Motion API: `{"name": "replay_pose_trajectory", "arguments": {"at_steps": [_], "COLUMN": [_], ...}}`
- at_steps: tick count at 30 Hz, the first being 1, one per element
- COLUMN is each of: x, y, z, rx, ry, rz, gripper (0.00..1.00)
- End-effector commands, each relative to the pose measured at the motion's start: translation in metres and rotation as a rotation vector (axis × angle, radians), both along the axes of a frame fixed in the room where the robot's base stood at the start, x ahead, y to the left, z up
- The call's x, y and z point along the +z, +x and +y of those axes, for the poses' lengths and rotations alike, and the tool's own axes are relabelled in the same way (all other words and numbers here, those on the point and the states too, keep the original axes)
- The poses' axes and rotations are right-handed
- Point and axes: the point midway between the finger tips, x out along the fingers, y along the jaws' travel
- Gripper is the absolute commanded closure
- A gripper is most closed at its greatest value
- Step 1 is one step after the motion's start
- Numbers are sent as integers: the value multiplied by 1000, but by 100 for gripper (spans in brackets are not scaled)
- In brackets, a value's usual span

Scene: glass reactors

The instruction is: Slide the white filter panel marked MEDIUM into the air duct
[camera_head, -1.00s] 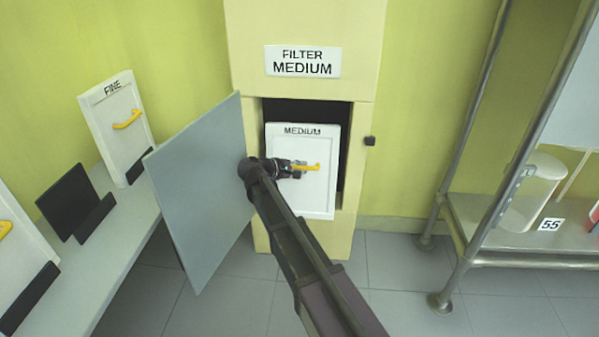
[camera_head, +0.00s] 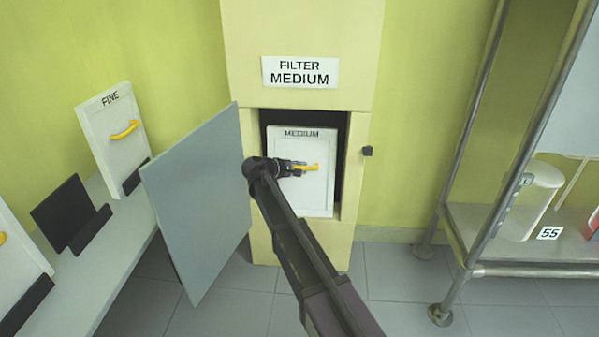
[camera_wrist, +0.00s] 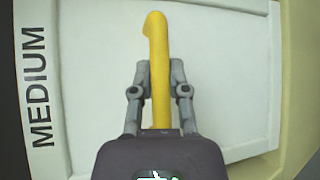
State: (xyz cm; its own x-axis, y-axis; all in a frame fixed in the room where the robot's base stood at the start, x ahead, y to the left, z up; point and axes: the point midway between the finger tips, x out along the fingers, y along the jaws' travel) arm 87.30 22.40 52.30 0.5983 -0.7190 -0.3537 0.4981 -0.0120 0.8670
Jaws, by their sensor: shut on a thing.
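The white filter panel marked MEDIUM (camera_head: 313,192) stands upright in the opening of the yellow air duct (camera_head: 258,80), with dark gaps above it and at its right side. It fills much of the wrist view (camera_wrist: 85,75). My gripper (camera_head: 300,169) is shut on the panel's yellow handle (camera_head: 312,167). In the wrist view, my gripper's fingers (camera_wrist: 160,75) lie on both sides of the handle (camera_wrist: 157,45). How deep the panel sits in the duct is hard to tell.
The grey duct door (camera_head: 200,205) hangs open to the left, close to my arm. A panel marked FINE (camera_head: 115,150) stands in a holder on the bench (camera_head: 125,245), beside an empty dark holder (camera_head: 70,212). A metal rack (camera_head: 465,190) stands at the right.

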Motion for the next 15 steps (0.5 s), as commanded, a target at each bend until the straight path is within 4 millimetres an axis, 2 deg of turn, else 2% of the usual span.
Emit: {"name": "replay_pose_trajectory", "arguments": {"at_steps": [6, 15], "x": [-1, -1], "y": [11, 13], "z": [0, 0], "rx": [1, 2], "ry": [-2, -1], "rz": [-1, -1], "gripper": [100, 100]}}
